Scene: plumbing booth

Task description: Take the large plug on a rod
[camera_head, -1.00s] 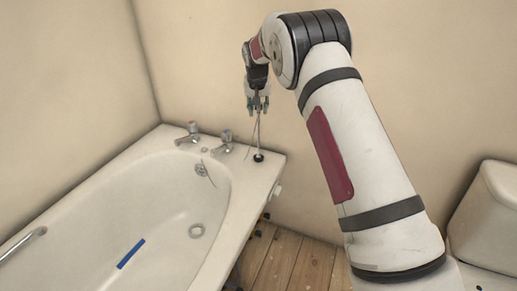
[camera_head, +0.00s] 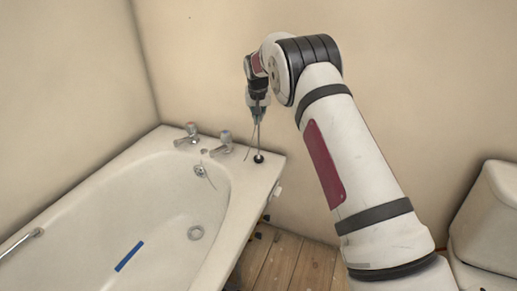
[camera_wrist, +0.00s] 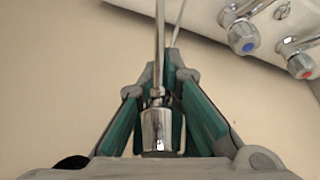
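The large plug (camera_head: 258,158) is a black disc at the bath's far right corner. Its thin upright rod (camera_head: 259,136) rises to my gripper (camera_head: 258,107). In the wrist view the rod (camera_wrist: 159,45) ends in a chrome cylinder (camera_wrist: 160,130) lying between the green-lined fingers, close to the palm. My gripper (camera_wrist: 169,68) has its fingertips drawn together at the rod and looks shut on it. The exact contact is partly hidden by the rod. The plug appears to be still at the rim surface.
The white bath (camera_head: 150,225) fills the left, with two taps, a red-marked one (camera_wrist: 303,66) and a blue-marked one (camera_wrist: 243,37). A thin wire (camera_wrist: 180,18) hangs beside the rod. A blue strip (camera_head: 129,256) lies in the bath. A white cistern (camera_head: 492,210) stands at right.

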